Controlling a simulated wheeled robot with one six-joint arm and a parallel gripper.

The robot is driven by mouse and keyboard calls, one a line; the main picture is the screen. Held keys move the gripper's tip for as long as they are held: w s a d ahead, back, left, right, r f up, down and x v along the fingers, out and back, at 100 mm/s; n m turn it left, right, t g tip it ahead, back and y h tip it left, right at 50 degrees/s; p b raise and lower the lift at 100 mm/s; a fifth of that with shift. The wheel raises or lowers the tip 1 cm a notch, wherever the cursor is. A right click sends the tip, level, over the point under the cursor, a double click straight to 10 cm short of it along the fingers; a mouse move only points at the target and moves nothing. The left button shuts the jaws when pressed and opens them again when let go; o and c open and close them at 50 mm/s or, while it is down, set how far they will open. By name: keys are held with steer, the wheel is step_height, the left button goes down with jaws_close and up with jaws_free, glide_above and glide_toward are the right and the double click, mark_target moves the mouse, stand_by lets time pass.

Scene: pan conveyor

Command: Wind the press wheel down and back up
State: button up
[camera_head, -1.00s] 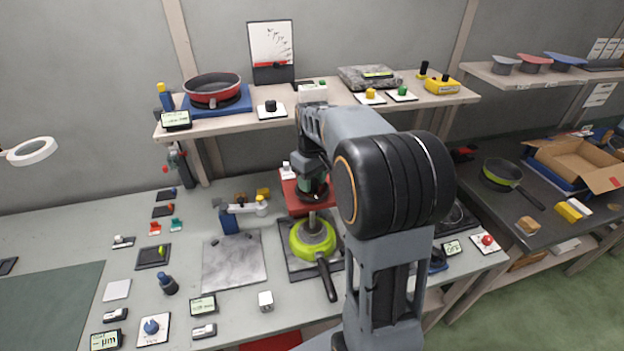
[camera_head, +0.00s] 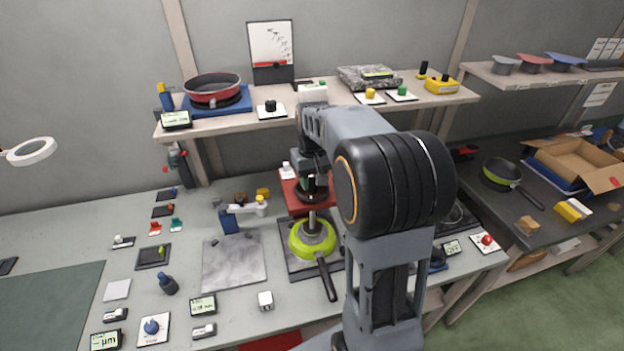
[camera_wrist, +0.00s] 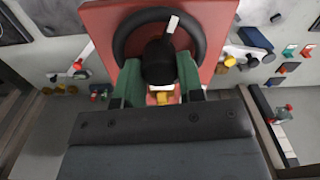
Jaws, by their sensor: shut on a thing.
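The press has a red top plate (camera_wrist: 105,32) and a black handwheel (camera_wrist: 129,33) with a dark knob (camera_wrist: 158,62) on its rim. My gripper (camera_wrist: 160,88) is shut on the knob, its green fingers on either side of it. In the head view the press's red body (camera_head: 291,190) stands at the back of the bench, partly hidden by my arm. Its grey ram reaches down to the middle of a green pan (camera_head: 312,240) on a dark plate; I cannot tell whether they touch.
A grey flat plate (camera_head: 234,262) lies left of the pan, with a small blue-and-white device (camera_head: 229,218) behind it. A shelf (camera_head: 330,106) with a red pan (camera_head: 212,88) runs above the bench. Several small gauges and knobs stand at the front left.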

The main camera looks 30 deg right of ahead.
steer(key=m, duration=1.1)
steer(key=shift+d, duration=0.1)
steer(key=m, duration=0.3)
steer(key=shift+s+m, duration=0.1)
steer(key=shift+m, duration=0.2)
steer(key=m, duration=0.3)
steer(key=shift+m, duration=0.3)
steer(key=m, duration=0.3)
steer(key=shift+m, duration=0.3)
steer(key=m, duration=0.4)
steer(key=shift+s+m, duration=0.1)
steer(key=shift+m, duration=1.9)
